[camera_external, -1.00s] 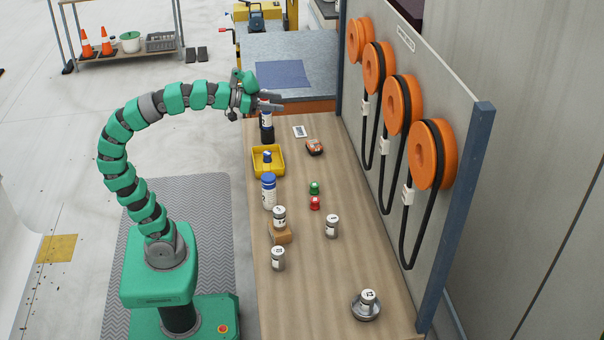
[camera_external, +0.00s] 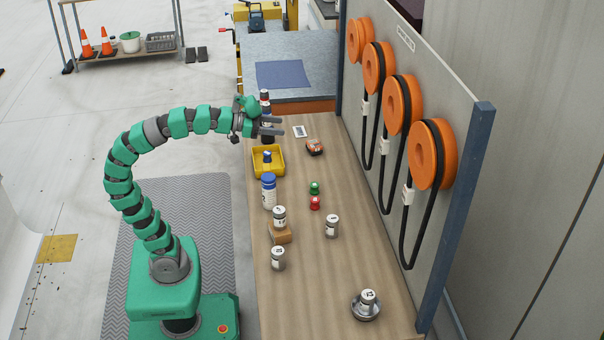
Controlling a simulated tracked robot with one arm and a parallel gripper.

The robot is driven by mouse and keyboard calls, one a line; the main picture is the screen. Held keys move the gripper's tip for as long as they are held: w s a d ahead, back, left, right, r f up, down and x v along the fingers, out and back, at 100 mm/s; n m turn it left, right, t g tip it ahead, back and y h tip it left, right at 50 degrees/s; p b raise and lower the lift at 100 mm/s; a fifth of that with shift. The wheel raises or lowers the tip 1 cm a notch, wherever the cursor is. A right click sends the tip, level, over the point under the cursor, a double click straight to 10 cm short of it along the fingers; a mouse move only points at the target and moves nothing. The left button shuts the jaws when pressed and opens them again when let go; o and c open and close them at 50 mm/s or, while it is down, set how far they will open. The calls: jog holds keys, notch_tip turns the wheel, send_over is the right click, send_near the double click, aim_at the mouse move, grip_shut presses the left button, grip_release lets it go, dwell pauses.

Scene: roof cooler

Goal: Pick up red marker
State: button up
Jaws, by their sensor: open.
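A small red piece (camera_external: 315,203), which looks like the red marker, stands on the wooden bench just in front of a similar green piece (camera_external: 314,188). My gripper (camera_external: 281,126) is open and empty over the far left part of the bench. Its two fingers point right, and it is well behind the red piece and apart from it. A dark bottle (camera_external: 265,98) stands by the gripper, partly hidden by it; whether they touch I cannot tell.
A yellow tray (camera_external: 281,172), a blue-capped white bottle (camera_external: 268,194) and several grey canisters (camera_external: 332,227) stand on the bench. A panel with orange hose reels (camera_external: 432,153) walls off the right side. The bench's front middle is clear.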

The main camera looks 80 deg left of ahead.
jog(key=shift+o, duration=0.5)
jog(key=w+a+f+m+g+h+p, duration=0.35)
jog(key=w+f, duration=0.25)
jog(key=f, duration=0.2)
jog(key=w+a+f+m+g+h+p, duration=0.2)
jog(key=w+f+m+g, duration=0.3)
jog(key=f, duration=0.4)
jog(key=m+g+h+p, duration=0.5)
jog(key=m+h, duration=0.2)
send_near(315, 198)
jog(key=shift+t+y, duration=0.25)
jog(key=b+x, duration=0.1)
jog(key=x, duration=0.2)
jog(key=b+x, duration=0.1)
jog(key=x, duration=0.2)
jog(key=b+x, duration=0.1)
jog(key=x, duration=0.2)
jog(key=shift+s+d+r, duration=0.15)
jog(key=shift+s+d, duration=0.1)
jog(key=c, duration=1.1)
